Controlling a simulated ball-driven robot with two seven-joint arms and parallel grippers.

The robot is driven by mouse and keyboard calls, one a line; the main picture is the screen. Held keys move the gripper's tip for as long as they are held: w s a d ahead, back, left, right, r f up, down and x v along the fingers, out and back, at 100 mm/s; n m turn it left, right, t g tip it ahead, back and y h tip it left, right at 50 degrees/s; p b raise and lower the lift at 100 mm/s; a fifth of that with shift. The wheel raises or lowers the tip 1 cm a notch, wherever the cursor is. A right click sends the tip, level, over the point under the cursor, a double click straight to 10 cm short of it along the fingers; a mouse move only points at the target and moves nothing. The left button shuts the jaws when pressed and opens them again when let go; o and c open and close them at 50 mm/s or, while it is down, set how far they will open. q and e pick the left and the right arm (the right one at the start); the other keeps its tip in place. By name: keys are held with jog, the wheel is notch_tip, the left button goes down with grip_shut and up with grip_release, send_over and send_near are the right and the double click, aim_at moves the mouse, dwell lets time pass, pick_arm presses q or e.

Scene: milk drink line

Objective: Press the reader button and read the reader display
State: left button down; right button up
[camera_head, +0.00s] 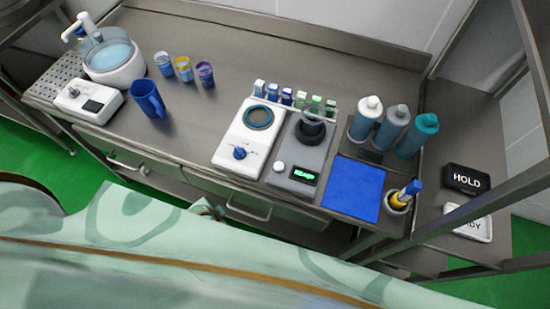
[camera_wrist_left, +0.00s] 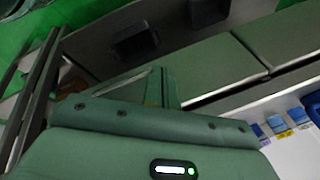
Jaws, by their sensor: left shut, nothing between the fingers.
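The reader (camera_head: 318,152) is a grey box on the steel counter, with a dark round well on top. Its display (camera_head: 304,175) is lit with small green letters that look like "READY", though they are blurred. A white round button (camera_head: 279,167) sits left of the display. No gripper is near the reader in the head view. In the left wrist view my left gripper (camera_wrist_left: 163,82) is shut and empty, its green housing below it. The reader is not recognisable there. My right gripper is not in view.
A white device with a blue knob (camera_head: 239,153) stands left of the reader, small bottles behind. A blue mat (camera_head: 354,188), bottles (camera_head: 390,127) and a pot (camera_head: 398,203) are right. A blue mug (camera_head: 148,99) and cups stand left. The counter's back middle is clear.

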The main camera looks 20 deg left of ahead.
pick_arm(q)
jog(key=w+d+r+m+t+p, duration=0.15)
jog(key=w+r, duration=0.25)
jog(key=r, duration=0.6)
jog(key=w+d+r+m+t+p, duration=0.1)
jog(key=w+r+p, duration=0.25)
jog(key=r, duration=0.65)
jog(key=w+d+r+m+t+h, duration=0.1)
jog(key=w+d+r+m+h, duration=0.25)
jog(key=d+r, duration=0.2)
jog(key=m+g+h, duration=0.3)
jog(key=m+h, duration=0.3)
jog(key=m, duration=0.1)
send_over(275, 166)
notch_tip(275, 166, down, 4)
jog(key=shift+r+p, duration=0.25)
jog(key=shift+p, duration=0.2)
jog(key=shift+f, duration=0.1)
notch_tip(275, 166, down, 9)
jog(key=b, duration=0.7)
jog(key=shift+r+b, duration=0.2)
jog(key=shift+b, duration=0.15)
